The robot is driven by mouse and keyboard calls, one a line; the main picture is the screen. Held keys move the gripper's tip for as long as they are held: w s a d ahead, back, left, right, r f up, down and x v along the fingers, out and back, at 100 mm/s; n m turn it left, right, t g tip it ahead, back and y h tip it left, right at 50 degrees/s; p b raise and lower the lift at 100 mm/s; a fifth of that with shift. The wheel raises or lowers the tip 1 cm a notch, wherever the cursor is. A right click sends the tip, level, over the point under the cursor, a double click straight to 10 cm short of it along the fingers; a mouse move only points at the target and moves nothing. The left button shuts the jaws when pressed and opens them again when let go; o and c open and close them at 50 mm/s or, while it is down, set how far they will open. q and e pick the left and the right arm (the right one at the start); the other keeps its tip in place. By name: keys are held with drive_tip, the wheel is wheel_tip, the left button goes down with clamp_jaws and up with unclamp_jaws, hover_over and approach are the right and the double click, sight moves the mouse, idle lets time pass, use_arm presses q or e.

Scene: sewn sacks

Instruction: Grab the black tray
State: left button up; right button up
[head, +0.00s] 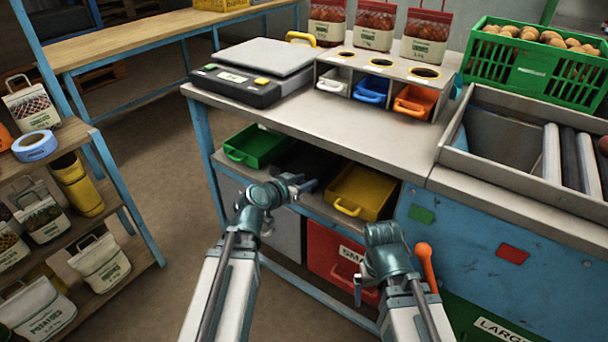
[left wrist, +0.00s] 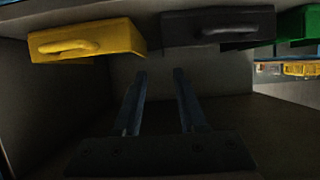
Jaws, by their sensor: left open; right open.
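The black tray (head: 303,158) is on the shelf under the bench top, between the green tray (head: 257,146) and the yellow tray (head: 362,190). My left gripper (head: 306,184) is in front of it and hides part of its front. In the left wrist view the black tray (left wrist: 216,27) is at the top, with the yellow tray (left wrist: 88,40) to its left and the green tray (left wrist: 298,24) at the right edge. There the open, empty left fingers (left wrist: 160,76) are apart from the trays. My right gripper (head: 364,284) is open, by the red bin; its fingers are partly hidden.
A red bin (head: 330,252) is below the shelf. The bench top (head: 290,112) carries a scale (head: 255,70) and a holder with small coloured bins (head: 385,78). A rack of sacks (head: 100,262) stands at left, with clear floor between it and the bench.

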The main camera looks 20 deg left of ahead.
use_arm(q)
drive_tip(key=b, duration=0.3)
approach(326, 169)
drive_tip(key=x, duration=0.4)
drive_tip(key=shift+d+f, duration=0.3)
drive_tip(key=shift+f, duration=0.1)
drive_tip(key=shift+w+d, duration=0.1)
drive_tip(key=shift+w, duration=0.05)
drive_tip(key=shift+a+b+x, duration=0.2)
drive_tip(key=shift+b+x, duration=0.4)
drive_tip(key=shift+x, duration=0.75)
drive_tip(key=shift+a+b+x, duration=0.15)
drive_tip(key=shift+b+x, duration=0.45)
drive_tip(key=shift+x, duration=0.75)
clamp_jaws()
